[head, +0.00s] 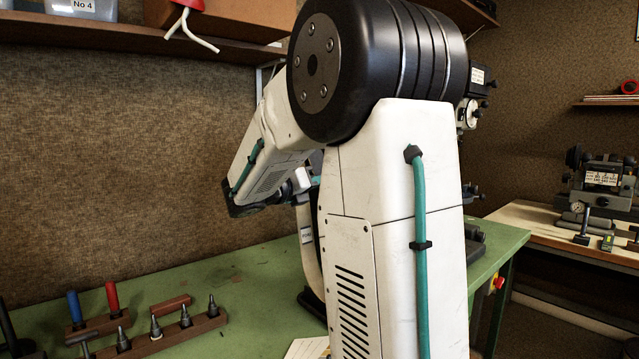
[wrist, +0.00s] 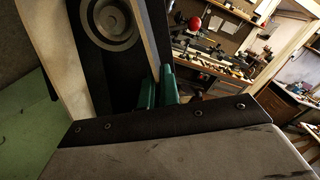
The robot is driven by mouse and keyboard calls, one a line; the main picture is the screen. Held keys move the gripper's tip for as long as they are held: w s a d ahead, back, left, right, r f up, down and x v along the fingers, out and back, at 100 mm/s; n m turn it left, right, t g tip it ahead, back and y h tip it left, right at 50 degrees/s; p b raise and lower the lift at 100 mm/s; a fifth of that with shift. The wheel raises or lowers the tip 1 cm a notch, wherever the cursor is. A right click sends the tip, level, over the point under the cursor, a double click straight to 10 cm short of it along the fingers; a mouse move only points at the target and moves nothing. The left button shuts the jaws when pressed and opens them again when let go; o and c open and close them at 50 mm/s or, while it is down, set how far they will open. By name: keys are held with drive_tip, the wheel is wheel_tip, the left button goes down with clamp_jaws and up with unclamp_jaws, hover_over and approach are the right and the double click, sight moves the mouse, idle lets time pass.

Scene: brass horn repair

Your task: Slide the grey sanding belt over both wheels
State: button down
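In the wrist view, a round dark wheel (wrist: 108,20) with concentric rings shows at the top, in front of a black panel. A pale strip (wrist: 48,35) runs along the panel's left side; I cannot tell whether it is the sanding belt. My gripper (wrist: 158,86) shows as two green fingers close together, right of the wheel and apart from it in the picture. Whether anything is between them is unclear. In the head view, a pale curved strip (head: 307,236) with a small label stands on the bench, partly behind my arm. My arm hides most of the machine and the gripper there.
The green bench (head: 240,285) has free room at its middle left. A wooden rack (head: 160,340) of pegs stands front left, with red and blue handles behind. A shelf (head: 130,40) runs along the wall. A second bench (head: 560,225) with a machine stands right.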

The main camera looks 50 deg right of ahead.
drive_tip(key=x, duration=0.6)
idle(4.7)
drive_tip(key=shift+s, duration=0.1)
drive_tip(key=c, duration=1.6)
unclamp_jaws()
drive_tip(key=shift+o, duration=0.2)
drive_tip(key=shift+v, duration=3.4)
